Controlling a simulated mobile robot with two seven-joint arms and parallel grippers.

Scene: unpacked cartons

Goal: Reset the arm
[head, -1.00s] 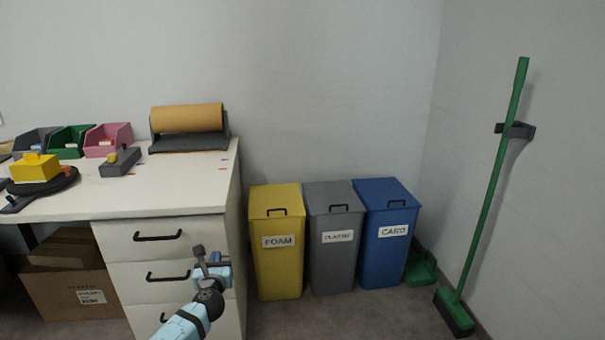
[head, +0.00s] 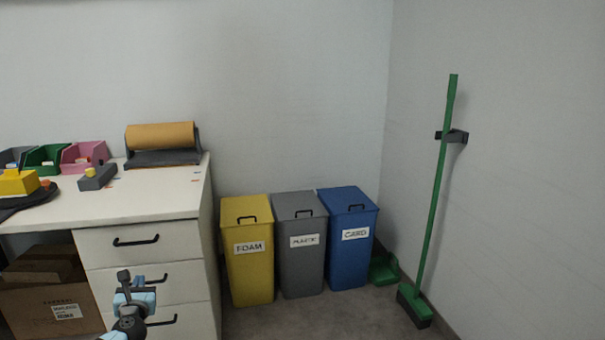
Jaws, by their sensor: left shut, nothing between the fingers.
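My left gripper (head: 125,281) is in the head view at the lower left, at the end of my light blue and dark arm. It is shut and holds nothing. It shows in front of the drawers of the white desk (head: 130,205), below the desk top. I cannot tell how far it is from the drawer fronts. My right gripper is not in view.
A yellow FOAM bin (head: 248,275), a grey PLASTIC bin (head: 300,268) and a blue CARD bin (head: 349,262) stand right of the desk. A green broom (head: 436,190) leans at the right wall. A carton (head: 45,310) sits under the desk. Floor before the bins is clear.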

